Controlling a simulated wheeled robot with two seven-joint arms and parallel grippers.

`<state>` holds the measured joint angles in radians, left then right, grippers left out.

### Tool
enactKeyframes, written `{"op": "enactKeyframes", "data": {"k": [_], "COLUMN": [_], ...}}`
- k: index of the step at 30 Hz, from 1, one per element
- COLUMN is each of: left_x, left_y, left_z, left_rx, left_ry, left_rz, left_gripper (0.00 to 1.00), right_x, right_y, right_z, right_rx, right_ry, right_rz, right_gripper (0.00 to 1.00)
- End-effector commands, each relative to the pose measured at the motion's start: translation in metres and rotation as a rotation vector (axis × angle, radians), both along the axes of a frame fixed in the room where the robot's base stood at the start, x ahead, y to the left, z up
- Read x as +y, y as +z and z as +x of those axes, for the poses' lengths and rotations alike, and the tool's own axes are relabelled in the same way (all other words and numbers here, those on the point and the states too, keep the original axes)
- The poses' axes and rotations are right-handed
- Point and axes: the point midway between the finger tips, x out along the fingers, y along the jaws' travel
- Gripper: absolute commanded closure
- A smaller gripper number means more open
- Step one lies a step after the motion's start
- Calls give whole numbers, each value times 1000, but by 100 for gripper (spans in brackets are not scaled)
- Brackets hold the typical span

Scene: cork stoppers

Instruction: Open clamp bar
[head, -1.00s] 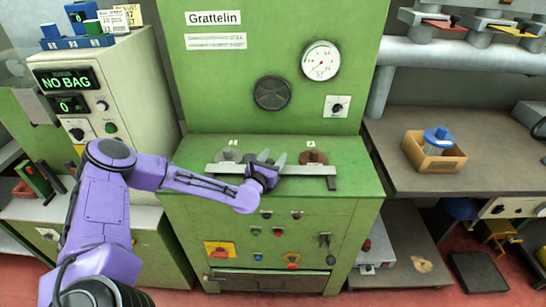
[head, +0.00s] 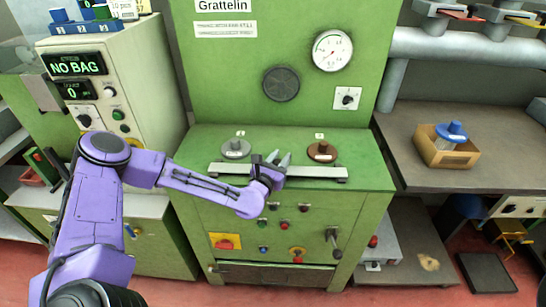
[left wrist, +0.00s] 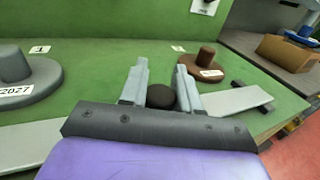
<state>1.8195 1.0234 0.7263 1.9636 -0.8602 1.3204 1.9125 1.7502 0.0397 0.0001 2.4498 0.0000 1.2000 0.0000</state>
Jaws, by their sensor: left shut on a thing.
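The clamp bar (head: 318,172) is a long grey bar lying across the top front of the green machine (head: 355,205). It also shows in the left wrist view (left wrist: 240,100), on both sides of my gripper. My left gripper (head: 280,159) is at the bar's middle. In the left wrist view its fingers (left wrist: 161,75) stand either side of a dark round knob (left wrist: 161,97) and are shut on it. Behind the bar sit a grey knobbed disc (head: 235,150) at left and a brown one (head: 322,152) at right. My right gripper is not in view.
A panel of buttons and a lever (head: 333,240) is on the machine's front below the bar. A pressure gauge (head: 332,50) is above. A beige cabinet reading NO BAG (head: 130,75) stands left. A cardboard box (head: 445,152) sits on the right bench (head: 400,135).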

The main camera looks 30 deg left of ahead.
Motion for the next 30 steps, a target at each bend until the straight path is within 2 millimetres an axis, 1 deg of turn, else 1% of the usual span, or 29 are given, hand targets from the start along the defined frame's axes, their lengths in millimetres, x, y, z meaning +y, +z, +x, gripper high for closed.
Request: {"op": "enactKeyframes", "data": {"k": [3,4,6,14,17,20,24,27,30], "left_x": [0,0,0,2,2,0,-2,-4,-5], "left_y": [3,3,3,2,1,-1,0,1,1], "left_z": [1,1,1,0,-7,-27,-62,-83,-97], "left_rx": [-5,-5,-5,-3,-3,-2,-4,-6,-4], "left_ry": [1,1,1,2,4,4,4,5,4], "left_rz": [-1,-1,-1,-1,-3,-6,-6,-7,-4], "left_gripper": [100,65,46,46,46,46,46,46,46], "right_x": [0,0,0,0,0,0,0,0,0], "right_y": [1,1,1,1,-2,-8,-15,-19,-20], "right_z": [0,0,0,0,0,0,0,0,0], "right_rx": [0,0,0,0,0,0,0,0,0], "right_ry": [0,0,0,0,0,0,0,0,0], "right_rz": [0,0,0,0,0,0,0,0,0], "right_gripper": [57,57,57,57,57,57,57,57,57]}}
